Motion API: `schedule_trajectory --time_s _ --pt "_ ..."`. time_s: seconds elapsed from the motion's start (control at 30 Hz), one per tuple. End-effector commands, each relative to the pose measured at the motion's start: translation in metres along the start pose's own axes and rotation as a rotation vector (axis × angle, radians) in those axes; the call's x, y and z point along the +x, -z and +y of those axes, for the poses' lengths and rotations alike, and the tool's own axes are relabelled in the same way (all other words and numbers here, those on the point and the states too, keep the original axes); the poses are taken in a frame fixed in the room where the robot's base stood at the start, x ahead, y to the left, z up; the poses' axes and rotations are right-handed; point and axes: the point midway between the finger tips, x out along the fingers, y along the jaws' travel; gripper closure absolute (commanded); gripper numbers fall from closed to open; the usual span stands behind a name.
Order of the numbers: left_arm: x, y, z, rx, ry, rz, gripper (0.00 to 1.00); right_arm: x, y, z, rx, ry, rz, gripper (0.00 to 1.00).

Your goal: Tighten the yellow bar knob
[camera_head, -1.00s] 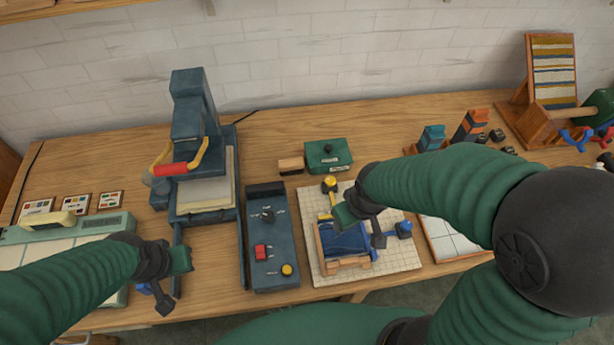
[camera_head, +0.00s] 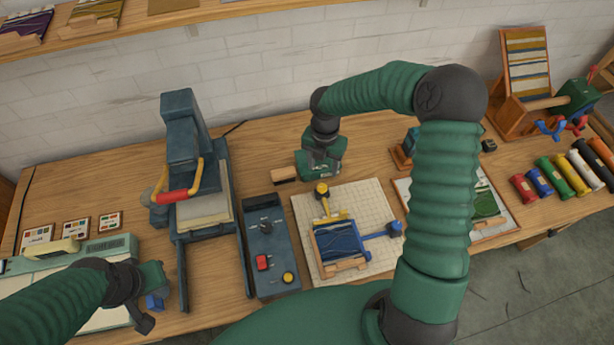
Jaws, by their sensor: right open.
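The yellow bar knob (camera_head: 322,190) is at the back end of the yellow bar (camera_head: 334,214), on a gridded board (camera_head: 376,200). A blue cloth-like piece (camera_head: 340,241) in a wooden frame lies in front of the bar. A blue knob (camera_head: 394,229) is at its right.
A dark control box (camera_head: 272,270) with red and yellow buttons stands left of the board. A tall blue press (camera_head: 187,160) stands further left. Colored rolls (camera_head: 565,176) lie at the right. My right arm arches over the table's right part.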

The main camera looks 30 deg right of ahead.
Motion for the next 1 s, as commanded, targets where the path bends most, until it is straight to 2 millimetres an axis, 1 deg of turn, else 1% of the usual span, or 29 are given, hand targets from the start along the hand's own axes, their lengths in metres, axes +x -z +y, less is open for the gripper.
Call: schedule_trajectory --time_s 0.03,0.1,0.17,0.27,0.37,0.7,0.8,0.9,1.0 --pt "-0.009 0.002 0.000 0.001 0.000 0.000 1.00 -0.004 -0.013 -0.002 -0.085 -0.009 0.008 0.46" --pt "-0.011 0.003 0.000 0.001 0.000 0.000 1.00 -0.004 -0.025 -0.003 -0.190 -0.016 0.008 0.46" --pt "-0.011 0.003 0.000 0.001 0.000 0.000 1.00 -0.003 -0.029 -0.003 -0.239 -0.018 0.006 0.46" --pt "-0.012 0.003 0.000 0.001 0.000 0.000 1.00 0.005 -0.029 -0.003 -0.260 -0.018 0.005 0.46" --pt "-0.015 0.003 0.000 0.001 0.000 -0.001 1.00 0.022 -0.027 -0.002 -0.260 -0.016 0.006 0.46" --pt "-0.031 0.007 0.000 0.000 0.000 -0.001 1.00 0.111 -0.027 0.000 -0.257 -0.015 0.010 0.46" --pt "-0.036 0.008 0.000 0.000 0.000 -0.001 1.00 0.134 -0.028 0.000 -0.256 -0.016 0.008 0.46" --pt "-0.039 0.009 0.000 0.001 0.000 0.000 1.00 0.151 -0.028 0.001 -0.256 -0.017 0.007 0.46" --pt "-0.040 0.009 0.000 0.001 0.000 0.000 1.00 0.162 -0.028 0.001 -0.256 -0.017 0.005 0.46"
